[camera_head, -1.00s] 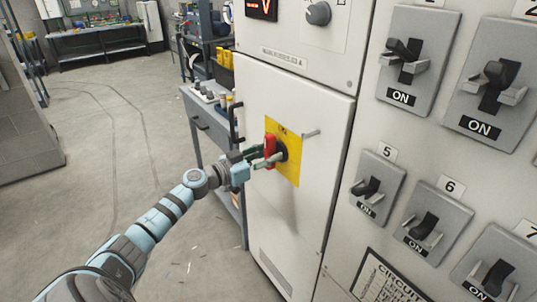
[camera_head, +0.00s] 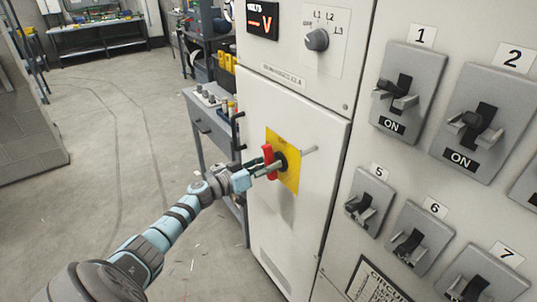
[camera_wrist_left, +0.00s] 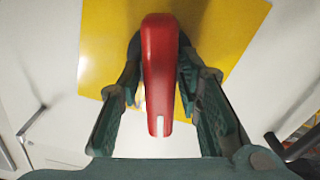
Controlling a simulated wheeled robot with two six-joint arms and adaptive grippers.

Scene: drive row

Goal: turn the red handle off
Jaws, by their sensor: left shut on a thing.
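The red handle (camera_head: 268,160) sits on a yellow plate (camera_head: 289,174) on the white cabinet door. In the head view it stands about upright. My left gripper (camera_head: 264,168) comes in from the left and is at the handle. In the left wrist view the red handle (camera_wrist_left: 160,75) runs between the two dark green fingers of my left gripper (camera_wrist_left: 160,115), with a pale mark near its lower end. The yellow plate (camera_wrist_left: 225,40) shows behind it. The handle's dark round base is partly hidden by the handle and fingers. My right gripper is not in view.
The white cabinet (camera_head: 300,115) carries a rotary knob (camera_head: 316,40) and a red-digit display (camera_head: 262,20) above. Several grey lever switches, such as number 1 (camera_head: 403,95), stand to the right. A grey workbench (camera_head: 208,125) stands left of the cabinet. The floor at left is clear.

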